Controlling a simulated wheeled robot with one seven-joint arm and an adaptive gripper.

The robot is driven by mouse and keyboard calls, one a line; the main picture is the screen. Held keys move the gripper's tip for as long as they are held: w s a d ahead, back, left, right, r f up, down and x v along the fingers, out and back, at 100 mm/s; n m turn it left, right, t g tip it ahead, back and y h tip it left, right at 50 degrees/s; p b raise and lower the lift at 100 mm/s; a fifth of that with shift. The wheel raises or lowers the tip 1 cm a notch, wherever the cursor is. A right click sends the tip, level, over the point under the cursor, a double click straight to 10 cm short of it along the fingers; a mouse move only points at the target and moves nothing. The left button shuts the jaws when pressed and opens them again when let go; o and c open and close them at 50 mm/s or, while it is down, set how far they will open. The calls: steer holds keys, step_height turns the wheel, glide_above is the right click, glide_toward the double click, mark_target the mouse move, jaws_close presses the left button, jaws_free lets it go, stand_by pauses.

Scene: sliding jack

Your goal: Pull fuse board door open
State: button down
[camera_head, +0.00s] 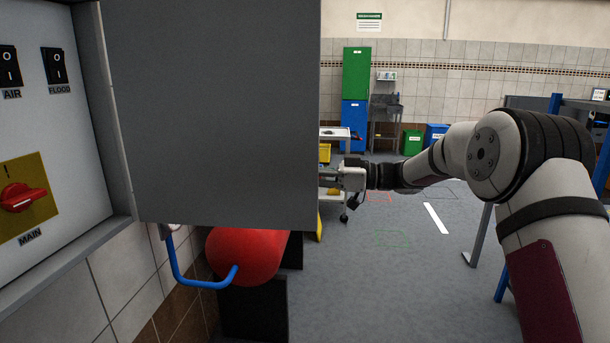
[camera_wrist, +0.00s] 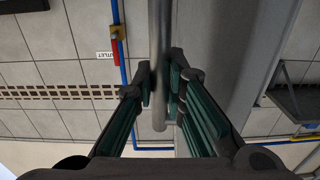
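The fuse board (camera_head: 60,130) is on the wall at the left in the head view, with its switches and red main knob exposed. Its grey door (camera_head: 225,110) stands wide open, swung out across the middle of the view. My gripper (camera_head: 330,177) is at the door's free edge, its fingertips partly hidden behind the door. In the wrist view, my gripper's fingers (camera_wrist: 160,90) are closed on either side of the grey bar handle (camera_wrist: 160,40), whose rounded lower end shows between them. The grey door (camera_wrist: 210,60) also shows behind the handle.
A red tank (camera_head: 245,255) and a blue pipe (camera_head: 185,270) are below the door. A trolley (camera_head: 335,133) and a green-and-blue cabinet (camera_head: 355,90) stand farther back. The floor (camera_head: 400,270) right of the door is mostly clear.

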steer(key=c, duration=1.6)
jaws_free()
steer(key=d, duration=1.2)
steer(key=shift+s, duration=0.35)
